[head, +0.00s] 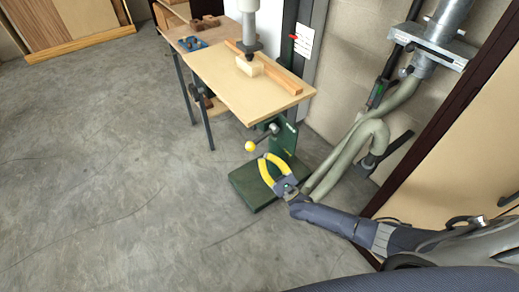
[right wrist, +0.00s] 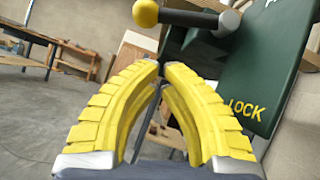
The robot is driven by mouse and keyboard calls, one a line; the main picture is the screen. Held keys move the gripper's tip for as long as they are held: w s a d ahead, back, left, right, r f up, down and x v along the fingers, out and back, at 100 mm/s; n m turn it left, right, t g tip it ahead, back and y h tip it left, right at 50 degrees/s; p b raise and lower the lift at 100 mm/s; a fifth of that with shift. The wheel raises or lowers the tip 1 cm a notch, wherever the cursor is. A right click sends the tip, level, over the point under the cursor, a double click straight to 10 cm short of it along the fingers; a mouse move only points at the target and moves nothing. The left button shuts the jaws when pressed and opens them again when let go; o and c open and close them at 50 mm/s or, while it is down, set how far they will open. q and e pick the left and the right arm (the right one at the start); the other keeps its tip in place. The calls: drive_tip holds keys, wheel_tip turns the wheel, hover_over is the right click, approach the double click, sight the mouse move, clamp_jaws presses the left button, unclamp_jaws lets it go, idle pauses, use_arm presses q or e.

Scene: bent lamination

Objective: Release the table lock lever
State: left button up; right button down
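The lock lever is a dark bar (right wrist: 190,18) with a yellow ball knob (right wrist: 145,13) at its end. In the head view the knob (head: 250,146) sticks out left from the green stand (head: 283,140) below the table. In the right wrist view the bar lies roughly level and joins a grey hub (right wrist: 228,22) beside a green plate marked LOCK (right wrist: 247,108). My right gripper (head: 264,158) has its yellow fingertips (right wrist: 161,66) together, with nothing between them. It is just below and right of the knob, apart from the lever. My left gripper is not in view.
The wooden tabletop (head: 240,85) carries a small block (head: 249,66) and a long fence (head: 268,70). A green base (head: 245,187) stands on the floor. Grey hoses (head: 355,150) hang at the right. The floor (head: 100,170) at the left is clear.

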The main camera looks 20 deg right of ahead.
sight(262, 137)
drive_tip(key=shift+w+a+r, duration=0.25)
drive_tip(key=shift+a+r, duration=0.05)
drive_tip(key=shift+r, duration=0.45)
drive_tip(key=shift+w+a+r, duration=0.2)
drive_tip(key=shift+a+r, duration=0.05)
drive_tip(key=shift+r, duration=0.5)
drive_tip(key=shift+w+a+r, duration=0.25)
drive_tip(key=shift+a+r, duration=0.05)
drive_tip(key=shift+r, duration=0.45)
